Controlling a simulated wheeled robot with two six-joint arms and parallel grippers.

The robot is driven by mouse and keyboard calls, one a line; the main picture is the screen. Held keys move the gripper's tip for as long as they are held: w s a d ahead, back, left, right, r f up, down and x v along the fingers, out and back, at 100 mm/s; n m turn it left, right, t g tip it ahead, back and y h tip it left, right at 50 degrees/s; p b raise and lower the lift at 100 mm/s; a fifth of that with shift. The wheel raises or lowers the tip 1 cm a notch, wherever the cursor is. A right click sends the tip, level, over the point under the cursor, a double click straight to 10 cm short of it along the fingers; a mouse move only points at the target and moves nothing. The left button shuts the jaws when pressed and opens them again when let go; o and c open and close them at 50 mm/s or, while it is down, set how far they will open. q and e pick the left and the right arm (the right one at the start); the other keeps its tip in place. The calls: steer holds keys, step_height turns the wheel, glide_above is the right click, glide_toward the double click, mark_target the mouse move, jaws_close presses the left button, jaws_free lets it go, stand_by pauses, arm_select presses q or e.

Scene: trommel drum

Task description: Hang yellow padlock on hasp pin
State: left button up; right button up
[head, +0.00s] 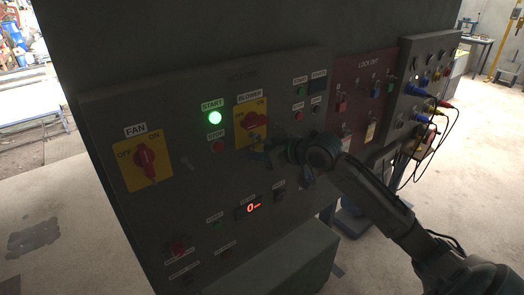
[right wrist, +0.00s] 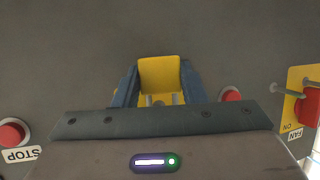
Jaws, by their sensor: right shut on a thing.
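My right gripper (head: 258,158) is in front of the grey control panel, just below the right-hand rotary switch. In the right wrist view its blue fingers (right wrist: 158,88) are shut on the yellow padlock (right wrist: 159,72), whose body shows between them. Short grey bars, which look like the shackle, show at the padlock's near end. In the head view I cannot make out the padlock at the gripper. A small grey pin (head: 187,163) sticks out of the panel right of the FAN switch; a grey pin (right wrist: 302,87) also shows beside the FAN plate in the right wrist view. My left gripper is not in view.
The FAN switch (head: 146,158) has a red knob on a yellow plate. The second rotary switch (head: 255,122), the lit green START button (head: 215,118) and a red STOP button (head: 218,147) are near my gripper. A red lockout board (head: 362,68) is to the right.

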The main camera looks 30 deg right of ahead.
stand_by(0.4)
steer(key=o, duration=1.1)
steer(key=shift+s+a+r, duration=0.1)
steer(key=shift+r, duration=0.05)
